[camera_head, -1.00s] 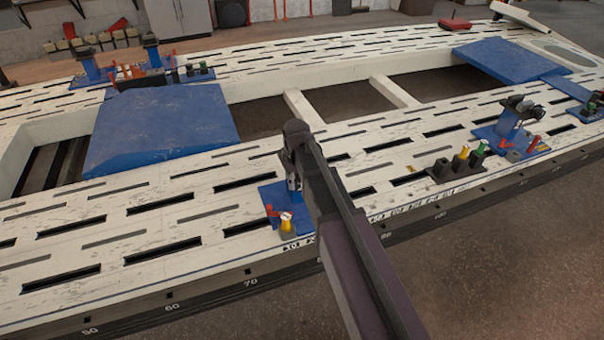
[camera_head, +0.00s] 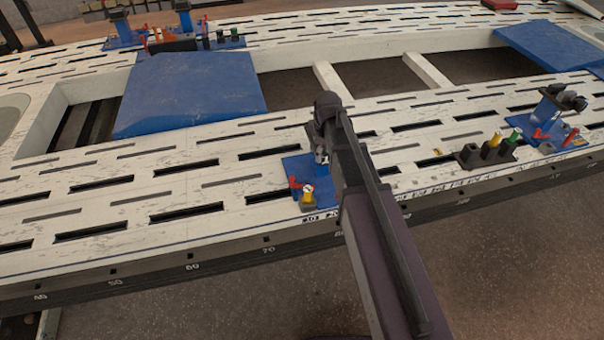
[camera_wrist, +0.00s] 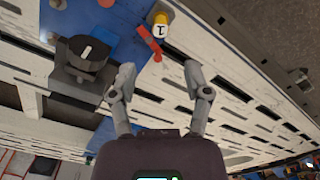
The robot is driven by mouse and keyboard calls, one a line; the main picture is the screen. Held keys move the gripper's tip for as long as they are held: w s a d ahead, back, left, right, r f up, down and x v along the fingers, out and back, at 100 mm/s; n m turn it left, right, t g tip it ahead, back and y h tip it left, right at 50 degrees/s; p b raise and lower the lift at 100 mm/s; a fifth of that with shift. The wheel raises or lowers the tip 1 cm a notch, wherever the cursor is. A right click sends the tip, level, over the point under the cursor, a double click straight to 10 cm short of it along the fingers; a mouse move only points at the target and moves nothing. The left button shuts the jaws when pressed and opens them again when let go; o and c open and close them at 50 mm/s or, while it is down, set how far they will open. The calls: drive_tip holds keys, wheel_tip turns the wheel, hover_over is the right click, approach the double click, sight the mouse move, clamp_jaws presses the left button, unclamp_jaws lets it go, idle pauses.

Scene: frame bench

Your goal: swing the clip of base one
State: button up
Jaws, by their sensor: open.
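Base one is a blue plate (camera_head: 320,172) on the near rail of the white bench, with a yellow marker (camera_head: 308,197) and a red clip (camera_head: 294,188). My arm hides part of it in the head view. In the wrist view the yellow marker (camera_wrist: 160,25) shows a 1, and the red clip (camera_wrist: 148,43) lies beside it on the blue plate (camera_wrist: 115,50). A dark round post top with a white mark (camera_wrist: 85,54) stands on the left. My gripper (camera_wrist: 160,80) is open and empty, its fingers apart, below the clip in the picture.
A second blue base (camera_head: 548,112) with a post stands right on the near rail, beside a dark holder (camera_head: 484,154) with coloured pegs. More blue bases (camera_head: 125,38) stand on the far rail. A large blue panel (camera_head: 190,95) spans the gap. Grey floor lies in front.

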sight(292, 178)
drive_tip(key=w+a+f+n+b, duration=0.8)
drive_tip(key=w+a+f+b, duration=0.2)
drive_tip(key=a+f+b, duration=0.1)
drive_tip(key=shift+w+a+f+b, duration=0.15)
drive_tip(key=shift+w+f+b, duration=0.15)
drive_tip(key=shift+f, duration=0.4)
drive_tip(key=shift+f, duration=0.1)
wheel_tip(292, 178, down, 14)
drive_tip(key=b, duration=1.4)
drive_tip(key=shift+r, duration=0.2)
clamp_jaws()
